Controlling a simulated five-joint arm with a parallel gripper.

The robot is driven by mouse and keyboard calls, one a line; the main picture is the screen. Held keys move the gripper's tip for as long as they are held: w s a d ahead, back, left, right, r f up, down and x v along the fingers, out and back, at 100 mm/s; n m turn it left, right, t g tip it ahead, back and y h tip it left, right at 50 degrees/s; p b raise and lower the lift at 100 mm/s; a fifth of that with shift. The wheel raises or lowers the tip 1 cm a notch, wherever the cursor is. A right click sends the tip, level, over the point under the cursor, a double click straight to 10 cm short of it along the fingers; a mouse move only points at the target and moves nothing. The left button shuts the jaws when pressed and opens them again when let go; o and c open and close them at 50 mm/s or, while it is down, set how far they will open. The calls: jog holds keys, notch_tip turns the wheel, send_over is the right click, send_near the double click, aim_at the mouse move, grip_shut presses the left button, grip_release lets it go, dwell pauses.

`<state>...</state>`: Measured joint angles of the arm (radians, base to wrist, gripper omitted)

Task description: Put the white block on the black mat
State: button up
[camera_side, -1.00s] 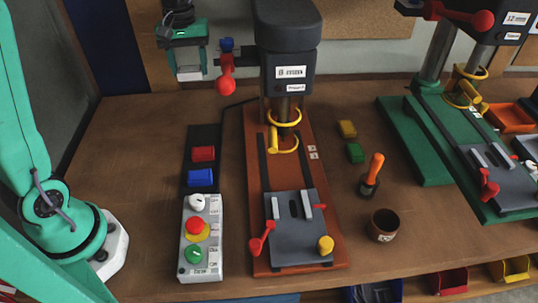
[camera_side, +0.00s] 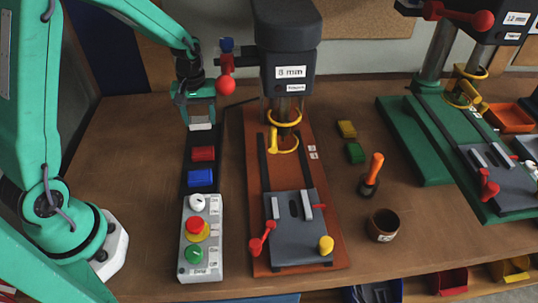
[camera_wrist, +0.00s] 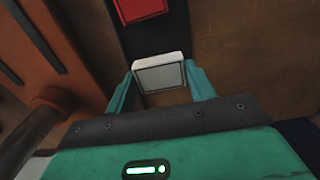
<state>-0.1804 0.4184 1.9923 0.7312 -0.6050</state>
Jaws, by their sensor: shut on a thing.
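My gripper (camera_side: 199,116) points down at the far end of the black mat (camera_side: 188,160), and it also shows in the wrist view (camera_wrist: 158,88). It is shut on the white block (camera_side: 201,127), which shows between the two teal fingers in the wrist view (camera_wrist: 160,76). The block is low, at the far end of the mat strip, in line with the red block (camera_side: 203,153) and the blue block (camera_side: 200,177) lying on it. I cannot tell whether its underside touches the mat. The far end of the mat is hidden by the gripper and block.
A control box (camera_side: 201,237) with red and green buttons stands at the near end of the mat. A drill press with an orange base (camera_side: 252,200) stands close on the right. The wooden table (camera_side: 120,170) left of the mat is clear.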

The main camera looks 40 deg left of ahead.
aim_at(201, 128)
jog(key=shift+f, duration=2.1)
jog(key=shift+f, duration=0.1)
jog(key=o, duration=1.1)
jog(key=shift+c, duration=0.2)
notch_tip(201, 128, up, 12)
jog(key=shift+r, duration=0.1)
